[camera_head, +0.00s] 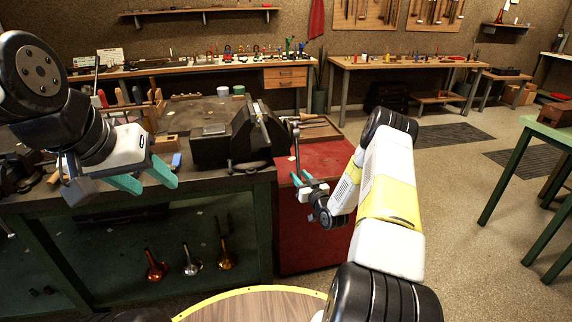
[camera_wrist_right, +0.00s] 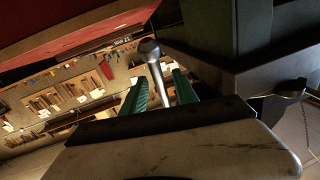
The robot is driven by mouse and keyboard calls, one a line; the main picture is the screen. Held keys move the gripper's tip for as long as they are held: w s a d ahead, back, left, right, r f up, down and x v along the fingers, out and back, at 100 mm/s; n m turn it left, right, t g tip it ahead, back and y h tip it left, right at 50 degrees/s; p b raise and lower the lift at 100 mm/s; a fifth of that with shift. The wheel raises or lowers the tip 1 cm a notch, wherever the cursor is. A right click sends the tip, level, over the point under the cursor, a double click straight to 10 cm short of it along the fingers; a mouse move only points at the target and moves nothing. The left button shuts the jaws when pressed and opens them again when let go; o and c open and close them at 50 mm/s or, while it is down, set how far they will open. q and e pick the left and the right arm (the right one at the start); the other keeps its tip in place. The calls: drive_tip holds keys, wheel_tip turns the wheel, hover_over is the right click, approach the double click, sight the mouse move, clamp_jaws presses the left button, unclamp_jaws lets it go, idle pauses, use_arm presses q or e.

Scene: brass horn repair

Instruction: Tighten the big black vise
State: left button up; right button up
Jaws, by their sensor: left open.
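The big black vise (camera_head: 222,146) stands on the dark workbench, near its right end. Its metal handle bar (camera_head: 297,148) stands roughly upright to the right of the vise, above the red cabinet. My right gripper (camera_head: 304,181) is at the lower part of this bar. In the right wrist view the round-ended bar (camera_wrist_right: 156,73) shows between the two green fingers (camera_wrist_right: 160,90), with gaps visible on both sides. My left gripper (camera_head: 150,180) is open and empty in front of the workbench, left of the vise.
The red cabinet (camera_head: 318,220) stands beside the workbench (camera_head: 215,178). Hand tools stand on the bench's left part. Several horn bells (camera_head: 192,262) sit on the lower shelf. A round wooden surface (camera_head: 255,305) is close in front. The floor to the right is open.

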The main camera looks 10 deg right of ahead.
drive_tip(key=shift+x, duration=2.15)
clamp_jaws()
